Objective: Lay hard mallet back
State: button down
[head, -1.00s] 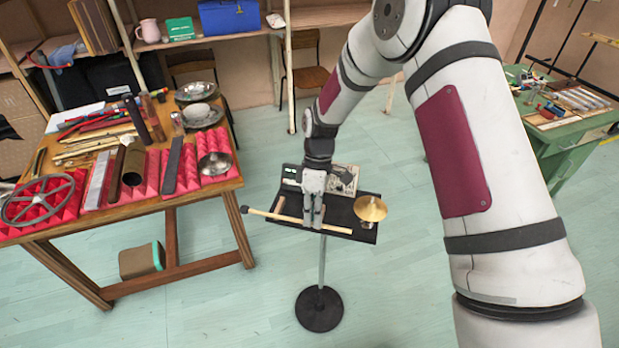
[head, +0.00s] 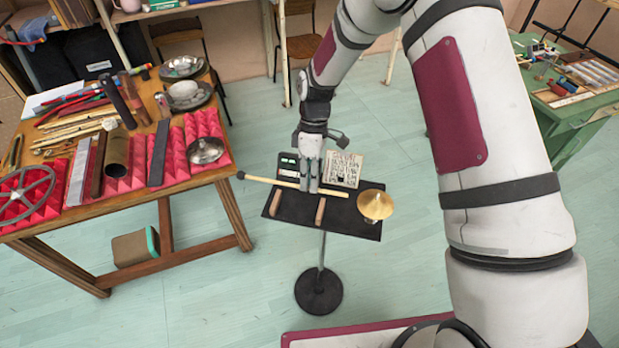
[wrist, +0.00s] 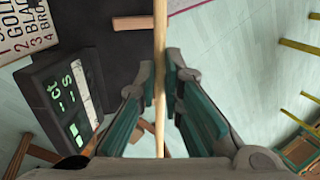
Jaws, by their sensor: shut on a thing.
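The mallet has a pale wooden shaft (head: 335,192) and a small dark head (head: 240,175) at its left end. My gripper (head: 308,190) is shut on the shaft, pointing down. In the wrist view the shaft (wrist: 160,40) runs between the two fingers (wrist: 160,84); the head is out of that view. The mallet lies across the picture over the back part of the black stand tray (head: 343,222), its head past the tray's left edge. Two short wooden bars, left (head: 275,205) and right (head: 320,211), are on the tray in front of the shaft.
A brass cymbal-like dish (head: 375,205) is at the tray's right. A lettered card (head: 343,169) and a small dark device with a green display (wrist: 68,100) are at its back. A wooden table (head: 195,185) with percussion items stands left. A green bench (head: 575,115) is far right.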

jog(key=shift+s+d+f+b, duration=0.1)
jog(key=shift+f+b, duration=0.85)
jog(key=shift+f, duration=2.25)
jog(key=shift+f, duration=0.3)
jog(key=c, duration=1.6)
grip_release()
jog(key=shift+c, duration=0.2)
